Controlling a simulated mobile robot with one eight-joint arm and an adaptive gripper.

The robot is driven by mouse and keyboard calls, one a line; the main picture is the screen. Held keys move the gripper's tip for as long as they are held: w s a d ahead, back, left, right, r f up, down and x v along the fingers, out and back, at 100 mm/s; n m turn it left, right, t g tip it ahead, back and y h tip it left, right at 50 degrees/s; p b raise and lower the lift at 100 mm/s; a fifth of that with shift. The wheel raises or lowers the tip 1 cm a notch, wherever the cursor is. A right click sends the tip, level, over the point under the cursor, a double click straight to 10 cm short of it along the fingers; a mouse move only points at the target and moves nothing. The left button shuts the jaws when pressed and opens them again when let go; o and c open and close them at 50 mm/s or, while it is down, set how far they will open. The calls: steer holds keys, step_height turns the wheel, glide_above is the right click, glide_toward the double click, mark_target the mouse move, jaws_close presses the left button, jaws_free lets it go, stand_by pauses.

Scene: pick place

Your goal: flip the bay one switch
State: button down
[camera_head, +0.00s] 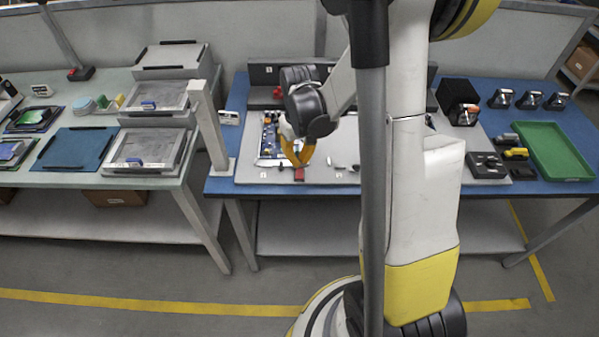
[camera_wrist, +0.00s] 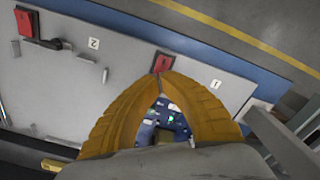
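A red switch (camera_wrist: 162,63) sits on the grey panel (camera_wrist: 135,75), between the labels 1 (camera_wrist: 216,84) and 2 (camera_wrist: 93,43) in the wrist view. It also shows at the panel's front edge in the head view (camera_head: 299,175). My gripper (camera_wrist: 166,76) has its yellow fingers brought together at the tips. The tips are right at the switch's near edge; whether they touch it I cannot tell. The gripper (camera_head: 300,163) is seen from the side in the head view, pointing down. A second red switch (camera_wrist: 25,21) with a black handle beside it is at the wrist view's upper left.
A blue circuit board (camera_wrist: 165,122) shows between my fingers. The blue workbench (camera_head: 222,185) carries a green tray (camera_head: 557,150), a black control box (camera_head: 486,166) and several small devices. A grey post (camera_head: 210,130) stands left of the panel. A second table on the left holds trays.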

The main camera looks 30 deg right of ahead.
mark_target(300, 170)
steer(key=shift+f+b, duration=1.55)
steer(key=shift+f, duration=0.25)
stand_by(1.1)
steer(key=shift+r, duration=0.15)
steer(key=shift+r+p, duration=2.55)
steer(key=shift+r, duration=0.85)
